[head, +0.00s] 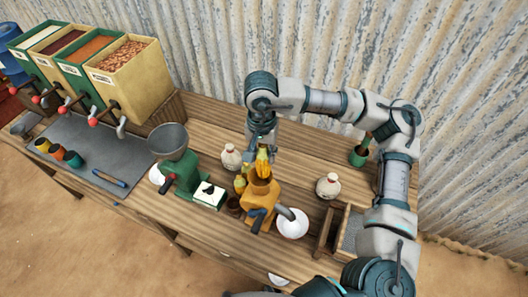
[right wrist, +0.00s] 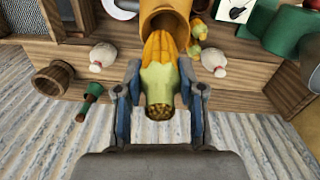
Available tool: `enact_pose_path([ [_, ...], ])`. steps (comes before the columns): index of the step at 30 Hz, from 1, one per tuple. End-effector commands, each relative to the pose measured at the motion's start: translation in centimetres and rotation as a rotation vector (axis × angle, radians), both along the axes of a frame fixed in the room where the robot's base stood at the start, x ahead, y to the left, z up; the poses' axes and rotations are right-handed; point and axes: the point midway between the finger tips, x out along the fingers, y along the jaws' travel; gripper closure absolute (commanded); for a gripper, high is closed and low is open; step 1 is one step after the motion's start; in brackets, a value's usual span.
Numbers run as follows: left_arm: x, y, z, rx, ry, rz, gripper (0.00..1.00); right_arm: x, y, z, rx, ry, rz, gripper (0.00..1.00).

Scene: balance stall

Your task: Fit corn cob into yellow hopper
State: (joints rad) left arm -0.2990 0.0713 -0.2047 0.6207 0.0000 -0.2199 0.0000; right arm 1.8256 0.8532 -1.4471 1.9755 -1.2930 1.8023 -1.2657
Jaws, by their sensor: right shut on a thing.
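The corn cob (head: 262,162), yellow with a pale green husk end, is upright in my right gripper (head: 262,148). In the right wrist view the cob (right wrist: 159,75) sits between the two fingers of the gripper (right wrist: 160,105), husk end toward the camera. The yellow hopper (head: 262,188) of the orange-yellow mill is directly below the cob. In the right wrist view the cob's far tip overlaps the hopper's (right wrist: 165,20) mouth; how deep it sits is hard to tell. My left gripper is out of view.
A green mill (head: 182,175) stands left of the yellow one. More corn cobs (head: 240,182) lie close beside the yellow mill. Grain bins (head: 132,75) stand at the back left. The corrugated wall is behind.

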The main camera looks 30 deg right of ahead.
Motion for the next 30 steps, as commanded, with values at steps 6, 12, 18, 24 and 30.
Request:
enact_pose_path([
  [6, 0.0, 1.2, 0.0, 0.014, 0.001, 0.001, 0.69, 0.0, -0.5, -0.1, 0.004, 0.000, -0.001, 0.97],
  [12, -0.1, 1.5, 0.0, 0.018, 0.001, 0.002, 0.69, 0.0, -0.7, -0.1, 0.006, 0.000, -0.002, 0.97],
  [18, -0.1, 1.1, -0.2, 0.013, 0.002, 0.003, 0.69, 0.0, -0.5, -0.3, 0.004, 0.000, -0.001, 0.97],
  [24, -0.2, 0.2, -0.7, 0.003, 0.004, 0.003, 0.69, 0.0, -0.1, -0.9, 0.003, 0.002, 0.001, 0.96],
  [30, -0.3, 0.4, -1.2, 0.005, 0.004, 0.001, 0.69, 0.1, 0.1, -1.5, 0.003, 0.003, 0.001, 1.00],
])
